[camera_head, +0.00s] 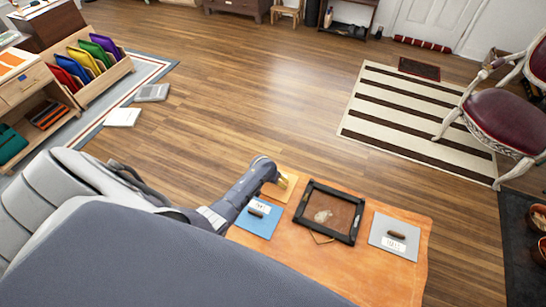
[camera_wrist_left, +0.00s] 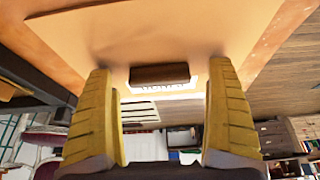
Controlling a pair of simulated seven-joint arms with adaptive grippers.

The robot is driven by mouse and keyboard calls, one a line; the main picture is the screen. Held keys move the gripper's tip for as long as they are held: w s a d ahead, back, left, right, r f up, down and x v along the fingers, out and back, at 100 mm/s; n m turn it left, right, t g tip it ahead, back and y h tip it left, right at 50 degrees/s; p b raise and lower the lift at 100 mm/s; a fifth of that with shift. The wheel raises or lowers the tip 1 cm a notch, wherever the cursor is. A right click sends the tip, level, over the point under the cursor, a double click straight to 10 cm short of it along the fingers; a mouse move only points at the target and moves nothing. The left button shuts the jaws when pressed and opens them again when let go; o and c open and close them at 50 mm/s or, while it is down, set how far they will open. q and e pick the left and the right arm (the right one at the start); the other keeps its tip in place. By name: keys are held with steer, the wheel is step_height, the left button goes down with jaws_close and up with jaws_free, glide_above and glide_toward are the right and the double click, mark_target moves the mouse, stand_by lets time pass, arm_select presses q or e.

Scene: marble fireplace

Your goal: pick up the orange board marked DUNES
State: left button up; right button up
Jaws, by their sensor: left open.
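The orange board (camera_head: 289,180) lies flat on the wooden table at its far left corner, partly covered by my left gripper in the head view. In the left wrist view the orange board (camera_wrist_left: 150,30) fills the top, with a dark brown handle (camera_wrist_left: 160,74) and a white label behind it. The label's lettering is mostly hidden, so I cannot read it fully. My left gripper (camera_head: 277,182) is over the board, pointing down. Its yellow fingers are open, one on either side of the handle, with gaps to it. My right gripper is out of view.
The orange-brown table (camera_head: 350,275) also holds a blue board (camera_head: 250,226) with a handle and a grey board (camera_head: 380,228) at the right. A black-framed tray (camera_head: 345,236) stands close beside the orange board. Bare table lies in front of it.

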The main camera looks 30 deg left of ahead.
arm_select(q)
steer(key=shift+c, duration=0.6)
steer(key=c, duration=1.4)
steer(key=shift+r, duration=0.1)
